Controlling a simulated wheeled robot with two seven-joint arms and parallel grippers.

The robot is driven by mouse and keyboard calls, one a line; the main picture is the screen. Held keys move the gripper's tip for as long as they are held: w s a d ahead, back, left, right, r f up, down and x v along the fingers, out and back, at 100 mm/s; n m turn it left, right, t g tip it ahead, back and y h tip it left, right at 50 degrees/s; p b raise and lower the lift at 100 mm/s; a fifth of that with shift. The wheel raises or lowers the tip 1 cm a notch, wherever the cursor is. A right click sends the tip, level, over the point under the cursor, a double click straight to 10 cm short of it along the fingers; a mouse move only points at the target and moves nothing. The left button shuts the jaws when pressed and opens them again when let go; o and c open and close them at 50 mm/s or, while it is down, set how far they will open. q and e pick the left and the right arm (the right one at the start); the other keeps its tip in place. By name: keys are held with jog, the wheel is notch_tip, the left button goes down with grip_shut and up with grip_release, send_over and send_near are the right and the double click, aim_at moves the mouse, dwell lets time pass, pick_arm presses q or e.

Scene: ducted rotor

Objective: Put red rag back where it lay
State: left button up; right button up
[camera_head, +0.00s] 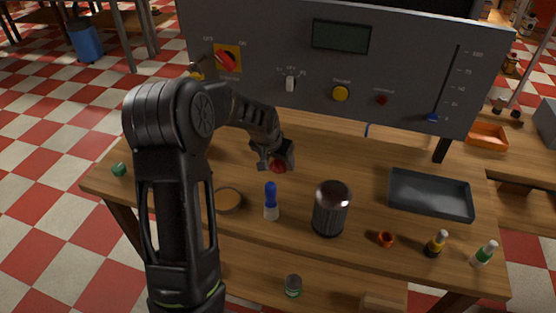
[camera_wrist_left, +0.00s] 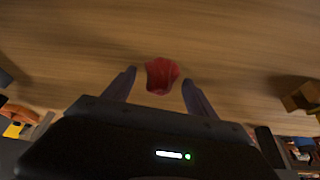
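The red rag (camera_head: 279,167) is a small crumpled piece at the middle of the wooden table, partly hidden by my left gripper (camera_head: 277,158) in the head view. In the left wrist view the rag (camera_wrist_left: 162,76) shows between the two dark fingertips of the left gripper (camera_wrist_left: 159,78). The fingers are apart, with a strip of wood visible on each side of the rag, so the gripper is open and not closed on it. I cannot tell whether the fingertips are level with the rag or above it. My right gripper is not in view.
A grey tray (camera_head: 430,205) lies at right, near an orange ring (camera_head: 386,239) and small bottles. A grey control panel (camera_head: 270,75) rises behind.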

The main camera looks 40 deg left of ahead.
pick_arm(q)
jog(key=shift+o, duration=0.7)
jog(key=shift+r, duration=0.15)
jog(key=shift+s+r, duration=0.15)
jog(key=shift+r, duration=0.15)
jog(key=b+v, duration=0.1)
jog(key=v, duration=1)
jog(key=shift+s, duration=0.15)
jog(key=shift+d, duration=0.1)
